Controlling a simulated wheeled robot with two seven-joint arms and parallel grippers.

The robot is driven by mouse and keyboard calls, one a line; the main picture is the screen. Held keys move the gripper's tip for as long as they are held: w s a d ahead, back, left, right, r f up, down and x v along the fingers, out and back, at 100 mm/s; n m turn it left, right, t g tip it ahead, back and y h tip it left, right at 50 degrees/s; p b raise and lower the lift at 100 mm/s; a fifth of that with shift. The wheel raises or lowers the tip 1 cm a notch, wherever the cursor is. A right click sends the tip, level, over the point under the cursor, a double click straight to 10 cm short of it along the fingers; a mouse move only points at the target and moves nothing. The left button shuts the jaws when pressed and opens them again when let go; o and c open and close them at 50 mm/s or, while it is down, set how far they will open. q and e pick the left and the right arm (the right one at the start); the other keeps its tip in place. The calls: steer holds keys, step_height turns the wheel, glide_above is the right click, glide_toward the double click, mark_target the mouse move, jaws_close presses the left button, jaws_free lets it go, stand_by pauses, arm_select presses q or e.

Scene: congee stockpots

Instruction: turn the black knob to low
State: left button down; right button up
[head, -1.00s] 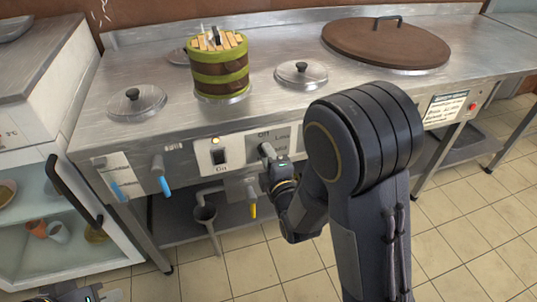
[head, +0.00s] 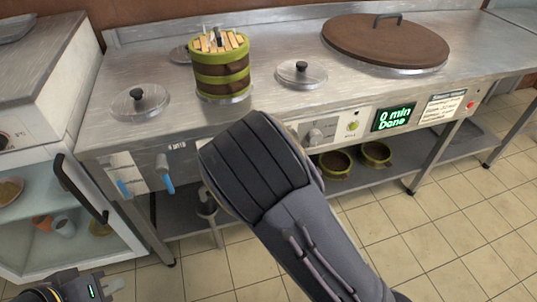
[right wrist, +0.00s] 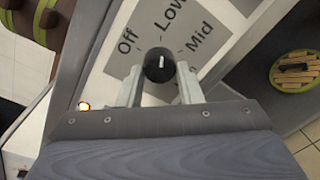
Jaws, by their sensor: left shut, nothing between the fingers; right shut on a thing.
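The black knob (right wrist: 159,64) shows in the right wrist view, on a grey label plate (right wrist: 185,30) with the words Off, Low and Mid around it. A small white mark is on the knob; I cannot tell for sure which word it points to. My right gripper (right wrist: 159,78) is shut on the knob, one finger on each side. In the head view my right arm hides this knob and the gripper. My left gripper (head: 98,287) is shut and empty at the bottom left of the head view, far from the knob.
The steel counter (head: 270,100) holds a green-banded pot of sticks (head: 220,68), small lids and a large brown lid (head: 385,42). Blue-handled taps (head: 165,182) stick out at left.

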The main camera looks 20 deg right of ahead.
steer(key=shift+n, duration=0.3)
steer(key=o, duration=1)
steer(key=shift+c, duration=0.2)
steer(key=shift+s, duration=0.1)
steer(key=s, duration=0.7)
steer(key=shift+s+r+p, duration=0.2)
steer(key=shift+s+p, duration=0.15)
